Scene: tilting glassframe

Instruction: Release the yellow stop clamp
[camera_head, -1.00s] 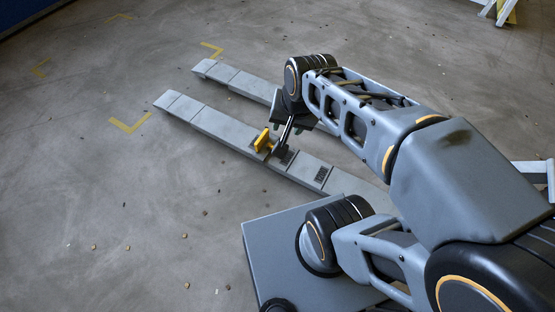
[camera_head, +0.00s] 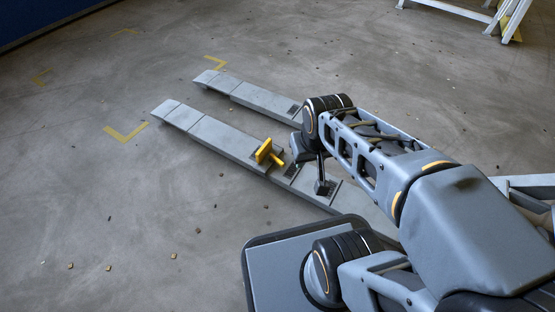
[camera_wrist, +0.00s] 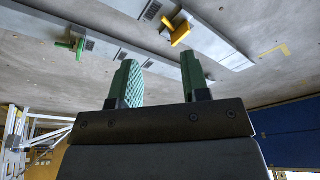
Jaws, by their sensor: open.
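The yellow stop clamp (camera_head: 265,152) stands on the nearer grey beam in the head view, with its bar handle pointing right. It also shows at the top of the wrist view (camera_wrist: 178,30), beyond the fingertips. My gripper (camera_head: 322,187) is over the same beam, to the right of the clamp and apart from it. In the wrist view my gripper (camera_wrist: 160,72) has its two green ribbed fingers spread, with nothing between them.
A green clamp (camera_wrist: 76,47) sits on the other beam in the wrist view; my arm hides that part in the head view. The farther beam (camera_head: 245,92) runs alongside the nearer one (camera_head: 205,130). A white stand (camera_head: 470,17) is at the back right. Floor left of the beams is mostly clear.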

